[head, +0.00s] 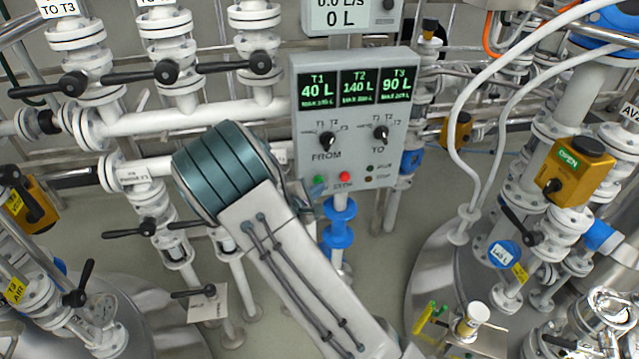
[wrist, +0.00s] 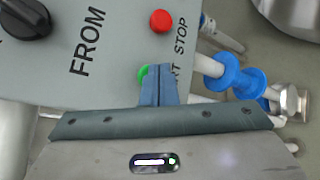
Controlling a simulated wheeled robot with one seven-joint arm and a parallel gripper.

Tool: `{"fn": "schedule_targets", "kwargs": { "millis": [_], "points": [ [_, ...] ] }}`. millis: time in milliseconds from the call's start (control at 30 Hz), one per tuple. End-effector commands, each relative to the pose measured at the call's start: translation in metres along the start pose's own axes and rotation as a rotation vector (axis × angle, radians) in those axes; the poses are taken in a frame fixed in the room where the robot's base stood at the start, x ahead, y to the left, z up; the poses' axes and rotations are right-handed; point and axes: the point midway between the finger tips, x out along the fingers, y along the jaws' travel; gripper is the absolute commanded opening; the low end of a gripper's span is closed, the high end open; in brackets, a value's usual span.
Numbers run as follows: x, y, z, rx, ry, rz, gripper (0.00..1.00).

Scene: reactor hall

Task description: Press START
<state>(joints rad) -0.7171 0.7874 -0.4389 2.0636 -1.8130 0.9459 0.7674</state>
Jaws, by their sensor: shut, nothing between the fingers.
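The grey control box (head: 352,120) carries the green START button (head: 320,181) and the red STOP button (head: 344,176) along its lower edge. In the wrist view my gripper (wrist: 158,70) is shut and empty, its fingertips right at the green START button (wrist: 143,72). The fingers hide most of the button and the first letters of its label. I cannot tell whether the fingertips touch it. The red STOP button (wrist: 161,21) is clear of the fingers. In the head view my arm hides most of the gripper.
The box shows T1 40 L, T2 140 L and T3 90 L. The FROM knob (head: 327,141) and TO knob (head: 380,132) sit above the buttons. A blue pipe fitting (head: 339,222) stands just below the box. White valve pipes (head: 165,110) crowd the left.

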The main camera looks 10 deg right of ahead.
Motion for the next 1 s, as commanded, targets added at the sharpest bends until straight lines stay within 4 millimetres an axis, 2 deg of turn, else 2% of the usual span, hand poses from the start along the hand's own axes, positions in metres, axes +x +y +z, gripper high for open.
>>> {"fn": "schedule_targets", "kwargs": {
  "millis": [667,1000],
  "points": [
    [0.003,0.003,-0.003,0.0,0.001,0.001,0.0],
    [-0.007,-0.006,0.004,0.0,0.001,0.001,0.0]
  ]
}}
